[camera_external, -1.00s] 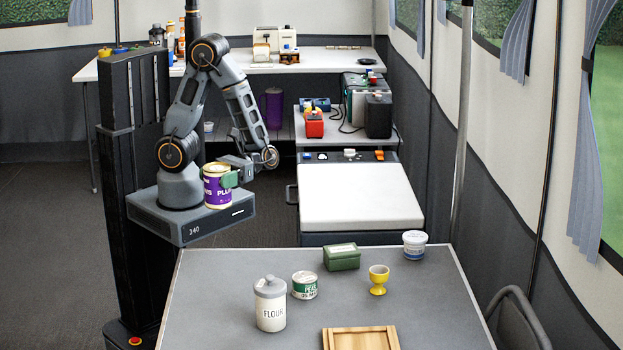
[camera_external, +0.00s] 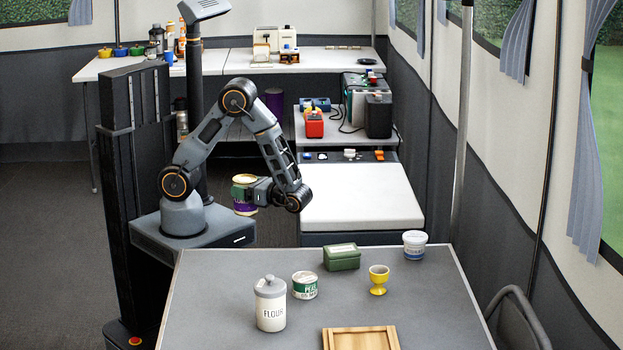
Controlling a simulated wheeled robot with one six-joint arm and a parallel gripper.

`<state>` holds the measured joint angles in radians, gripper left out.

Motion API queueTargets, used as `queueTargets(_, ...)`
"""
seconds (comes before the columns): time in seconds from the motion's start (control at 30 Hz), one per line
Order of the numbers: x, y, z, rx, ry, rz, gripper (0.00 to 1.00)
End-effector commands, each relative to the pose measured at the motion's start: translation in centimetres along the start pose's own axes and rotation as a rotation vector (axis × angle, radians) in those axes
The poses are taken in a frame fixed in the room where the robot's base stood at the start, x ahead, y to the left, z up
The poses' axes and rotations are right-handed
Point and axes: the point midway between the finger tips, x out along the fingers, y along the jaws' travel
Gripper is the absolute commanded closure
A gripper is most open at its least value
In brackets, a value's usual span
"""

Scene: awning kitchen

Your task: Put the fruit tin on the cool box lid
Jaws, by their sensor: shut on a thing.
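The fruit tin (camera_external: 243,208), purple and cream with a plum label seen earlier, is held in the air by my gripper (camera_external: 244,191). My gripper is shut on it, and a green finger lies across its side. The tin looks roughly upright. The cool box lid (camera_external: 360,197) is a wide white slab with a bare top, to the right of the tin. The gripper and tin are left of the lid and apart from it.
A red item (camera_external: 314,126) stands behind the lid.

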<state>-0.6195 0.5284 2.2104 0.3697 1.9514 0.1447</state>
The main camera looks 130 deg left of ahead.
Motion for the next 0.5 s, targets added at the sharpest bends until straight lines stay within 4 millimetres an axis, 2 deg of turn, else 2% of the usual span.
queueTargets(0.03,-0.5,-1.7,-0.1,-0.004,0.002,-0.095,0.63)
queueTargets(0.2,-2.4,-7.6,1.4,-0.006,0.004,-0.433,0.63)
queueTargets(0.4,-5.9,-13.2,4.7,-0.01,0.005,-0.803,0.63)
queueTargets(0.5,-7.9,-15.2,6.8,-0.01,0.005,-0.968,0.63)
